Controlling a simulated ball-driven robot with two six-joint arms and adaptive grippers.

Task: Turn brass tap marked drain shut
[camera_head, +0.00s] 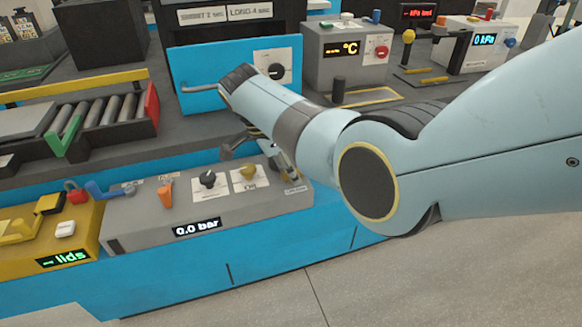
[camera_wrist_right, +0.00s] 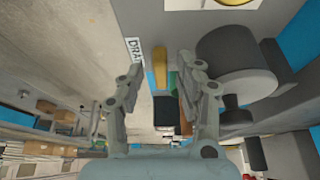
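The DRAIN label shows partly in the wrist view (camera_wrist_right: 134,52) and small at the right end of the grey 0.0 bar panel (camera_head: 135,228). Beside the label, a yellow-brass piece that looks like the tap's handle (camera_wrist_right: 161,62) stands between the fingertips in the wrist view. In the head view my arm and gripper mostly hide the tap. My right gripper (camera_wrist_right: 160,78) is open, one finger on each side of the brass piece, with no clear contact. It also shows over the panel's right end in the head view (camera_head: 259,160). My left gripper is not in view.
A large dark round knob (camera_wrist_right: 235,62) stands right of the fingers in the wrist view. A roller conveyor (camera_head: 100,115) lies behind left.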

